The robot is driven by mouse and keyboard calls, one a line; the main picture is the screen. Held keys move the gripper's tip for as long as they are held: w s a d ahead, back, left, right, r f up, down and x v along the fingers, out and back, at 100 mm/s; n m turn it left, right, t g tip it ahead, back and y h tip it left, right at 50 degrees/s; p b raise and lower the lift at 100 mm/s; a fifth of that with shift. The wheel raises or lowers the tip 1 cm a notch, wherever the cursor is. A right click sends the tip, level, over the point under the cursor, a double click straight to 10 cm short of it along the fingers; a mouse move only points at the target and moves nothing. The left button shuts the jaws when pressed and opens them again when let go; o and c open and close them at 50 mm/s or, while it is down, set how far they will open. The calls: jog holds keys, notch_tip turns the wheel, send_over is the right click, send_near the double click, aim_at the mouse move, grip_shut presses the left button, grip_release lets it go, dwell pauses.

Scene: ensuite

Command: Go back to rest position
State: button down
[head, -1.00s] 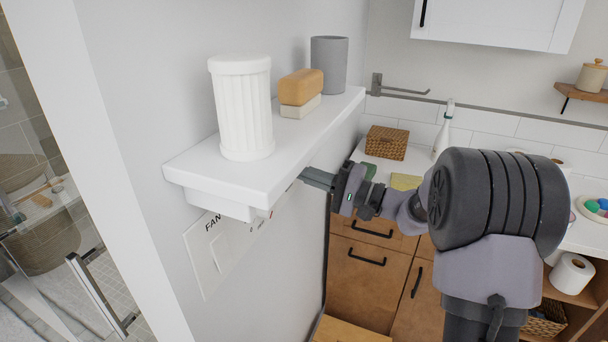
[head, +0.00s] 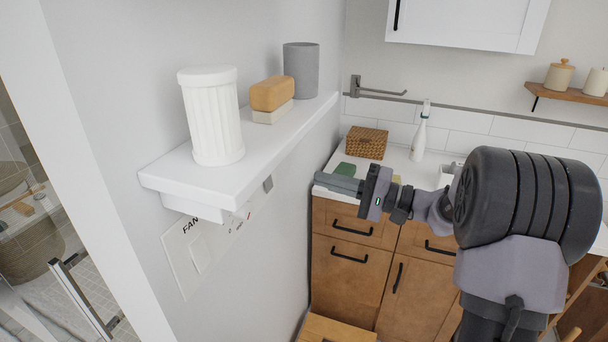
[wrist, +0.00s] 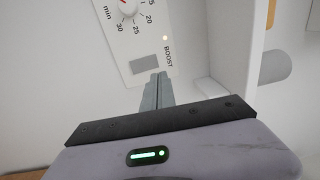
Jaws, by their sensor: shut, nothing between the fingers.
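My gripper (head: 338,184) is shut and empty, in free air to the right of the white wall shelf (head: 222,168) in the head view. Its fingers point left toward the wall. In the wrist view my gripper (wrist: 157,90) shows its two fingers together, in front of the wall panel (wrist: 130,40) with its dial, a lit light marked BOOST and a grey switch (wrist: 144,65). The fingers look apart from the shelf.
The shelf holds a white fluted jar (head: 212,115), stacked soap bars (head: 272,98) and a grey cup (head: 302,70). Behind my arm stands a wooden cabinet (head: 350,262) with a wicker box (head: 366,142) and a spray bottle (head: 420,132). A glass door (head: 85,290) is at left.

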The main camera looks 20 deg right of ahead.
jog(key=shift+r+v, duration=0.2)
jog(key=shift+v, duration=1.15)
jog(key=s+a+f+n+g+h, duration=0.25)
jog(key=s+a+g+h, duration=0.4)
jog(key=s+a, duration=0.95)
jog(key=s+d+f+h, duration=0.1)
jog(key=s+h, duration=0.2)
jog(key=s, duration=0.3)
jog(key=s+d+f+t+h, duration=0.1)
jog(key=s+d+f+h, duration=0.1)
jog(key=s+h, duration=0.2)
jog(key=shift+s+d+f, duration=0.2)
jog(key=shift+s+d, duration=0.1)
jog(key=shift+s, duration=0.65)
